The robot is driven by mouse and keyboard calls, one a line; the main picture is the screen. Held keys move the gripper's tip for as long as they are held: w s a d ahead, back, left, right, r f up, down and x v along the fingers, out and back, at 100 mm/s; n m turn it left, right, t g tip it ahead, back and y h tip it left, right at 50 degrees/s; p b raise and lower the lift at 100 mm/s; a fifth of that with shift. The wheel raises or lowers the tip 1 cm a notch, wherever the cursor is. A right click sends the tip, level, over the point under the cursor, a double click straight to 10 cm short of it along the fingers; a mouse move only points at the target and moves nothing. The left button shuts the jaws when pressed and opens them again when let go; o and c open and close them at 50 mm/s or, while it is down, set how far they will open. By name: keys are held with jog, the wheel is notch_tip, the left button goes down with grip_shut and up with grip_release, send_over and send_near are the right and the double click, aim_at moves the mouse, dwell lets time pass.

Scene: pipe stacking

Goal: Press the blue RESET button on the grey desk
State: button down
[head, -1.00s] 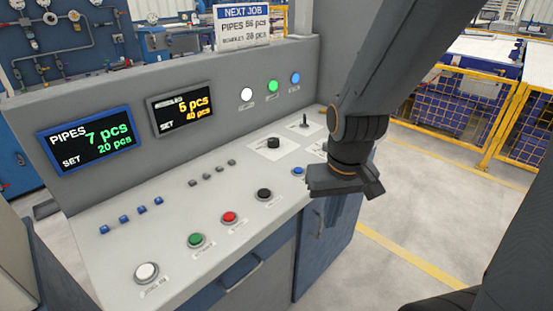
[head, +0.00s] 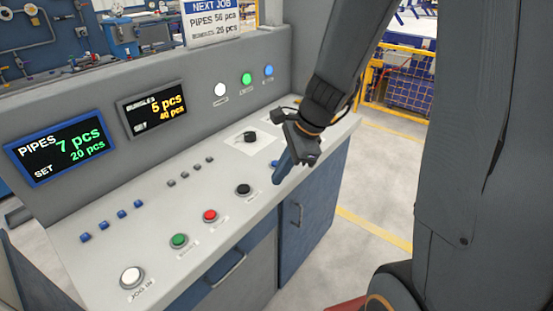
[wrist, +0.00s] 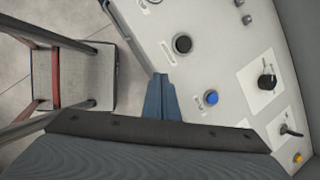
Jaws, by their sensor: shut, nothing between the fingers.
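The grey desk (head: 150,260) carries a row of round push buttons along its front. The blue button (wrist: 211,98) shows clearly in the wrist view, to the right of my fingers and apart from them in that picture. I cannot read the blue button's label.
White (head: 132,277), green (head: 179,241) and red (head: 210,216) buttons line the front. A black knob (head: 250,137) stands behind. Small blue and grey switches and two displays lie left. A lever (wrist: 289,130) and yellow button (wrist: 298,158) stand farther right.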

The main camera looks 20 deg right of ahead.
jog(key=w+d+r+m+t+y+p, duration=0.1)
jog(key=w+d+r+m+t, duration=0.1)
jog(key=w+m, duration=0.5)
jog(key=w+d+r+m+t+y+p, duration=0.1)
jog(key=w+d+r+m+t, duration=0.1)
jog(key=w+m, duration=0.5)
jog(key=m, duration=0.4)
jog(key=shift+w+r+t, duration=0.15)
jog(key=shift+w+t, duration=0.25)
notch_tip(320, 180, down, 9)
jog(key=b, duration=0.8)
jog(key=shift+r, duration=0.1)
dwell(0.6)
jog(key=shift+f, duration=0.45)
